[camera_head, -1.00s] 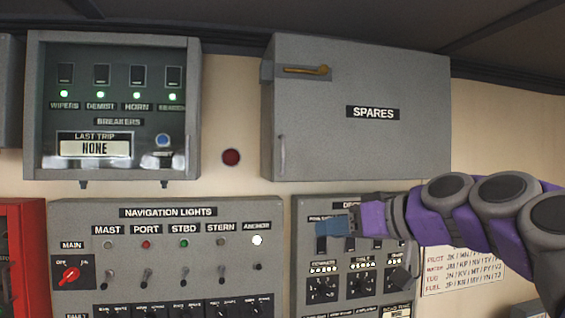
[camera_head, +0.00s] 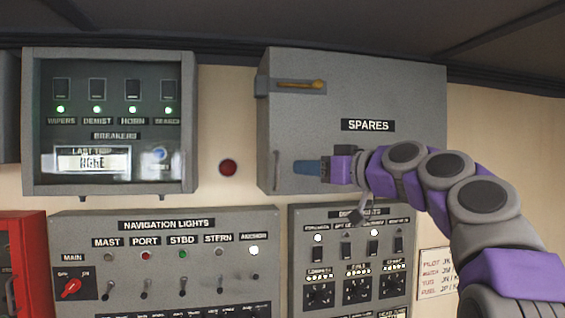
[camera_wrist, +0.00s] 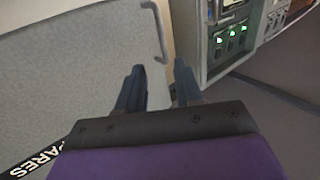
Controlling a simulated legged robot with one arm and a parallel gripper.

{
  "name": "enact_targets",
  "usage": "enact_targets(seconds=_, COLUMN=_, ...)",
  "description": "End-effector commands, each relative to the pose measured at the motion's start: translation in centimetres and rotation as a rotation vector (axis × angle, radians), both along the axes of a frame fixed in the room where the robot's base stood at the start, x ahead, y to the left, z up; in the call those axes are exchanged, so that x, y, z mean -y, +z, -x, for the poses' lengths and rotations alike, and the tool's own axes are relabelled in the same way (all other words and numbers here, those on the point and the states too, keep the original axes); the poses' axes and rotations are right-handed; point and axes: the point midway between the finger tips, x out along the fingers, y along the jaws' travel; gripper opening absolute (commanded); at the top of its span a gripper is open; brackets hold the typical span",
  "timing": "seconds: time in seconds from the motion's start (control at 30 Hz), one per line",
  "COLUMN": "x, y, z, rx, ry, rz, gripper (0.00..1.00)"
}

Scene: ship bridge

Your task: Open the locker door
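The locker is a grey wall box marked SPARES (camera_head: 405,95), and its door is shut. A brass latch handle (camera_head: 300,84) lies level near the door's top left. A slim grey vertical pull handle (camera_head: 277,163) is at the door's lower left edge. In the wrist view the pull handle (camera_wrist: 155,30) lies just ahead of the fingertips, roughly in line with the gap between them. My gripper (camera_head: 300,167) is in front of the locker's lower left, its blue fingers pointing left. In the wrist view the fingers (camera_wrist: 158,70) are apart with nothing between them.
A navigation lights panel (camera_head: 165,222) and another switch panel (camera_head: 350,212) sit below. A red box (camera_head: 22,265) is at lower left.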

Motion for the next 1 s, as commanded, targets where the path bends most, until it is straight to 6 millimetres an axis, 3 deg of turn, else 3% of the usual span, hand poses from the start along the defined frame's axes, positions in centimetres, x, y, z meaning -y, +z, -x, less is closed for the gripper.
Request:
enact_targets(seconds=0.1, x=-2.2, y=0.1, z=-1.5, rx=-0.001, ry=0.003, rz=0.004, gripper=0.35)
enact_targets(seconds=0.4, x=-6.0, y=0.1, z=-4.3, rx=-0.002, ry=0.002, rz=0.006, gripper=0.35)
enact_targets(seconds=0.83, x=-6.0, y=0.1, z=-4.9, rx=0.001, ry=0.001, rz=0.000, gripper=0.35)
enact_targets(seconds=1.0, x=-6.4, y=0.1, z=-4.9, rx=0.001, ry=0.001, rz=0.002, gripper=0.21)
